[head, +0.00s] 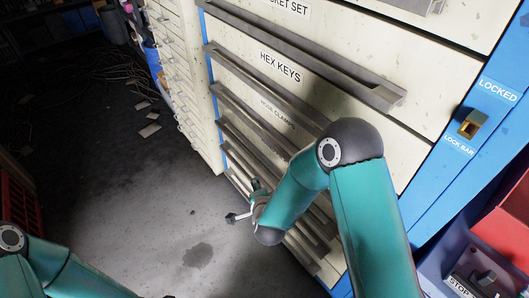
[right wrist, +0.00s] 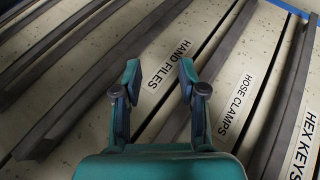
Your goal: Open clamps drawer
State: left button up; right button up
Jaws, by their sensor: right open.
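The drawer labelled HOSE CLAMPS (head: 278,115) is in the cream cabinet in the head view, below HEX KEYS. It looks shut. Its label also shows in the right wrist view (right wrist: 235,103), right of my gripper, with dark bar handles on both sides of it. My right gripper (head: 245,207) is low in front of the lower drawers. In the right wrist view its two fingers (right wrist: 160,72) are apart and empty, with the HAND FILES label (right wrist: 166,63) beyond the gap. I cannot tell whether they touch a handle. My left gripper is out of view; only that arm shows at lower left.
Another small-drawer cabinet (head: 182,75) stands at left. Debris litters the floor; the floor nearer me is mostly free.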

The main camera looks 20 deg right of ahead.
aim_at(264, 135)
jog(key=w+d+r+m+t+h+b, duration=0.1)
jog(key=w+r+m+t+h+b, duration=0.3)
jog(key=m, duration=0.5)
jog(key=shift+n+h, duration=0.3)
jog(key=shift+h, duration=0.1)
jog(key=x, duration=1.6)
jog(key=shift+w+d+r, duration=0.15)
jog(key=shift+w+r, duration=0.15)
jog(key=shift+r, duration=0.05)
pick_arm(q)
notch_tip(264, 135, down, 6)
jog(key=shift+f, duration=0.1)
pick_arm(e)
grip_shut()
